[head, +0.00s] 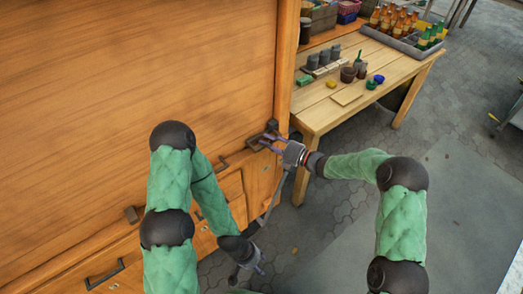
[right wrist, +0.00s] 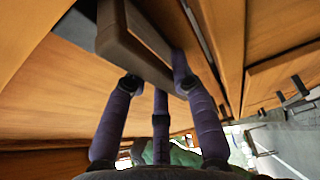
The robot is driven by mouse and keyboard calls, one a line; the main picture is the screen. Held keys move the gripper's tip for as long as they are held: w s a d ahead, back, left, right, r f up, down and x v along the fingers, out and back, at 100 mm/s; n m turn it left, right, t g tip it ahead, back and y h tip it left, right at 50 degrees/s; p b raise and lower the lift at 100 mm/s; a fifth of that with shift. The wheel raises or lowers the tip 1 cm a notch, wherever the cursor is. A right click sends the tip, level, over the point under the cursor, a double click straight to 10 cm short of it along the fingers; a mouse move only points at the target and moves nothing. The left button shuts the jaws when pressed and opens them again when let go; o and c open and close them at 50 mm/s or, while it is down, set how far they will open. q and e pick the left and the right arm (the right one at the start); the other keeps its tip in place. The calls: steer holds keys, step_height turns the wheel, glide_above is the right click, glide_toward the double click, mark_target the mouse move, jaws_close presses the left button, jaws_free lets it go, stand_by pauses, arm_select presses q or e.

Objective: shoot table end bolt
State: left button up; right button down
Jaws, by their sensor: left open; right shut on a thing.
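In the right wrist view the bolt (right wrist: 124,42) shows as a blocky grey-brown bar between the purple fingers (right wrist: 160,75), close to the wood. The fingers hide part of it, so I cannot tell how far it is shot. My left gripper (head: 256,264) is open and empty, low in front of the drawers.
The large wooden panel (head: 130,80) fills the left, with drawers and dark handles (head: 104,275) below. A workbench (head: 318,112) with pots and bottles stands behind right. The paved floor (head: 330,210) between my arms is clear.

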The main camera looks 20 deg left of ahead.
steer(key=shift+w+d, duration=0.25)
steer(key=shift+w, duration=0.1)
steer(key=c, duration=1)
jaws_free()
steer(key=shift+w+d, duration=0.1)
steer(key=shift+w, duration=0.05)
steer(key=v, duration=1.2)
